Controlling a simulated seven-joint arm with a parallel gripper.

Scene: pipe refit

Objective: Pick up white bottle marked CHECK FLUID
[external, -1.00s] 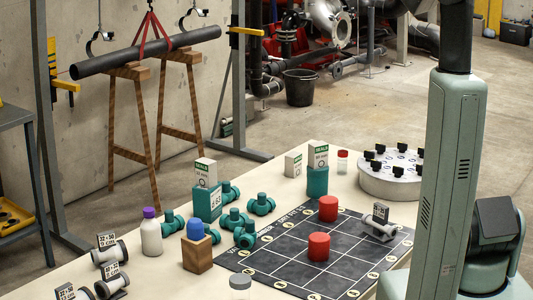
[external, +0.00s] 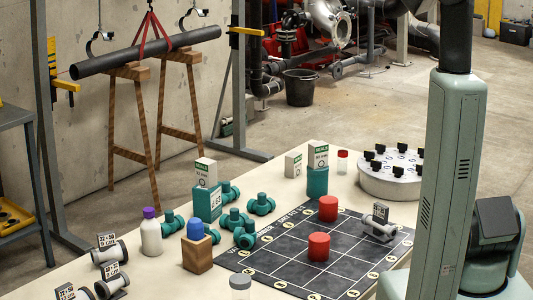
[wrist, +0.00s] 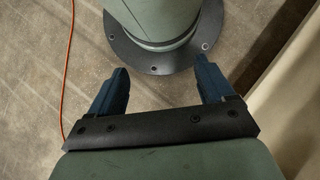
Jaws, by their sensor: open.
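A white bottle with a purple cap (external: 151,234) stands upright on the left part of the table in the external view. No CHECK FLUID marking can be read on it at this size.
A wooden block with a blue top (external: 197,250) stands right of the bottle. Teal pipe fittings (external: 233,218) lie behind it. Grey fittings with tags (external: 110,255) lie to its left. A black grid mat (external: 285,268) holds red cylinders (external: 318,247). A round white rack (external: 391,178) stands far right.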

